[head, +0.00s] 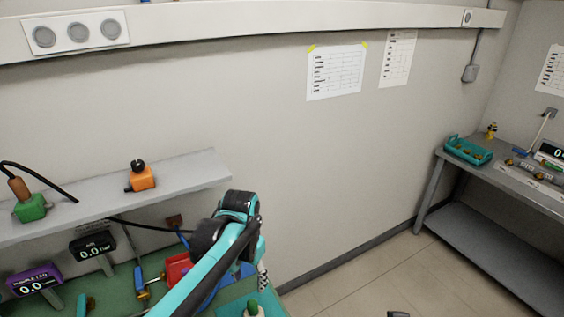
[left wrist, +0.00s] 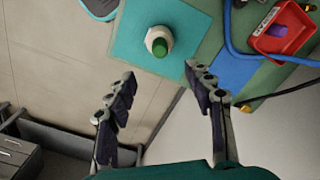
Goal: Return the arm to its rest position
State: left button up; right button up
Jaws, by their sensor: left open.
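My left arm (head: 205,268) rises from the bottom of the head view and bends over at the bench's right end. In the left wrist view my left gripper (left wrist: 158,74) is open, its two dark fingers spread wide with nothing between them. In the head view only a small part of the gripper (head: 262,277) shows below the wrist. A white bottle with a green cap (left wrist: 160,41) stands on a teal mat (left wrist: 128,40), beyond the fingertips and apart from them. The bottle also shows at the head view's bottom edge (head: 253,310). My right gripper is not seen.
The green bench (head: 125,290) holds a red bin (head: 176,268), displays and tools. A grey shelf (head: 190,180) with green and orange devices runs along the wall. At far right, a grey table (head: 520,185) bears a teal tray (head: 468,158).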

pick_arm(q)
jog(key=s+a+f+n+t+b, duration=0.1)
jog(key=s+a+n+t+b, duration=0.1)
jog(key=s+a+n+t, duration=0.2)
jog(key=shift+s+a+f+t, duration=0.35)
jog(key=shift+s+t, duration=1.25)
jog(key=shift+s, duration=1.55)
